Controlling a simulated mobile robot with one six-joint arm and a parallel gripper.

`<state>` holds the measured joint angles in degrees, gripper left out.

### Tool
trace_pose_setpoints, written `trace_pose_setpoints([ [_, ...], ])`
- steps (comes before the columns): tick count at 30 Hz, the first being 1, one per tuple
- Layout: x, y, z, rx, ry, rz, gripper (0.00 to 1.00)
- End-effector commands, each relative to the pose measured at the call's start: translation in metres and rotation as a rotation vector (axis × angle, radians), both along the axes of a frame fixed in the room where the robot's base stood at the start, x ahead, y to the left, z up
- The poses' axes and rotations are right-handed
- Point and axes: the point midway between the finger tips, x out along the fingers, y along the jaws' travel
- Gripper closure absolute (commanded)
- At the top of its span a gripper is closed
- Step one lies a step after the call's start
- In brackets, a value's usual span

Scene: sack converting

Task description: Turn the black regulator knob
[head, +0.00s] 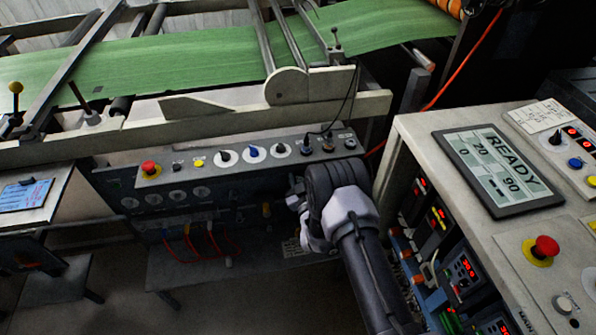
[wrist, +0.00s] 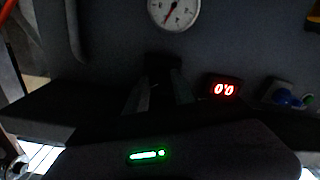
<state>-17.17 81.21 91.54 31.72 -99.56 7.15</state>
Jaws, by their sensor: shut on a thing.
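My gripper (wrist: 157,88) is shut on a dark, dimly lit thing below the gauge in the wrist view, which I take to be the black regulator knob (wrist: 160,64). Only a little of the knob shows between and beyond the fingers, so its turn angle cannot be read. In the head view my gripper (head: 297,197) is at the front of the dark control panel, and my wrist hides the knob and fingertips.
A white round gauge (wrist: 173,12) with a red needle is above the gripper. A red display (wrist: 223,89) reading 0.0 and a blue knob (wrist: 284,97) are to the right. In the head view, a cabinet with a READY screen (head: 499,171) stands right of my arm.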

Motion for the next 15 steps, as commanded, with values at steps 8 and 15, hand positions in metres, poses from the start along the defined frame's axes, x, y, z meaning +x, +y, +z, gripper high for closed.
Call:
trace_pose_setpoints([
  [8, -0.0004, -0.0008, -0.0009, -0.149, -0.04, -0.001, 1.0],
  [15, -0.0005, -0.001, -0.0011, -0.213, -0.058, 0.0, 1.0],
])
